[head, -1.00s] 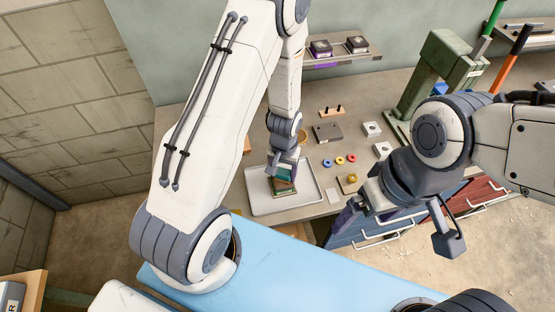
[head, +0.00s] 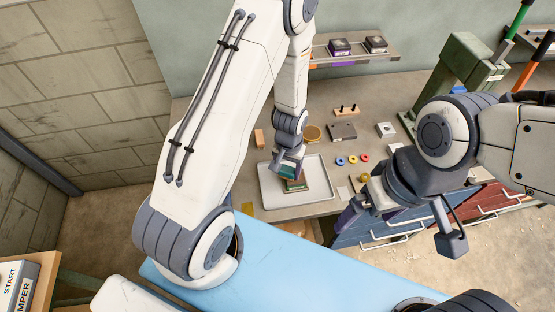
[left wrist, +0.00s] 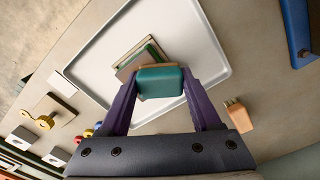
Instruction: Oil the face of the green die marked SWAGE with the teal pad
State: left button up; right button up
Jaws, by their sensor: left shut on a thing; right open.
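My left gripper (head: 288,166) is shut on the teal pad (left wrist: 160,82), which sits between its purple fingers in the left wrist view. A green die (left wrist: 144,54) lies in the shallow pale tray (head: 272,200), partly hidden behind the pad. In the head view the die (head: 298,184) shows just below the pad. The pad is over or against the die; I cannot tell whether they touch. No marking on the die is readable. My right gripper (head: 347,216) is open, beside the bench's front edge, its fingers partly hidden by its wrist.
A green press (head: 462,65) stands at the back right. A shelf (head: 355,58) holds two dark blocks.

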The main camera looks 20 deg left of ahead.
aim_at(285, 170)
pick_arm(q)
jog(key=shift+s+a+f, duration=0.1)
jog(key=shift+s+a, duration=0.15)
jog(key=shift+a, duration=0.1)
notch_tip(285, 170, up, 3)
jog(key=shift+d+r+p, duration=0.1)
jog(key=shift+r+p, duration=0.1)
jog(key=shift+p, duration=0.95)
jog(key=shift+a+r+p, duration=0.2)
jog(key=shift+r+p, duration=0.1)
jog(key=shift+r, duration=0.05)
jog(key=shift+s+r+p, duration=0.1)
jog(key=shift+r+p, duration=0.2)
jog(key=shift+r, duration=0.1)
jog(key=shift+r+p, duration=1.25)
jog(key=shift+r, duration=0.4)
jog(key=shift+f, duration=0.15)
